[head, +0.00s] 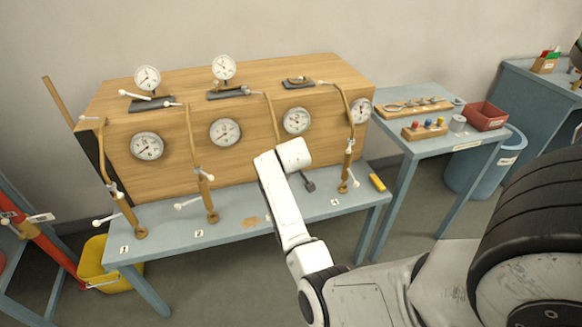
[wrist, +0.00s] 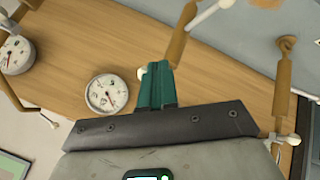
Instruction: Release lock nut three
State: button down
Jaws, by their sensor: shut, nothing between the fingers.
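In the head view, a thin brown pipe (head: 272,118) comes down third from the left on the wooden panel, and its lower part, with any lock nut and its number label, is hidden behind my arm. My gripper (wrist: 156,68) shows in the wrist view with its teal fingers shut and empty. A gauge (wrist: 107,93) is beside the fingers. A brown fitting (wrist: 180,35) with a white lever (wrist: 212,15) lies just beyond the fingertips; a second brown fitting (wrist: 283,78) is to the right. I cannot tell which fitting is number three.
The wooden panel (head: 175,115) stands on a blue bench (head: 165,235) with pipes and white levers labelled 1, 2 and 4. A yellow block (head: 377,182) lies at its right end. A side table (head: 430,98) holds small parts and a red bin (head: 485,115). A yellow bucket (head: 95,265) is left.

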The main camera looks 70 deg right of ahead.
jog(key=shift+s+d, duration=0.55)
jog(key=shift+d, duration=0.05)
jog(key=shift+s+d, duration=0.15)
jog(key=shift+s, duration=0.05)
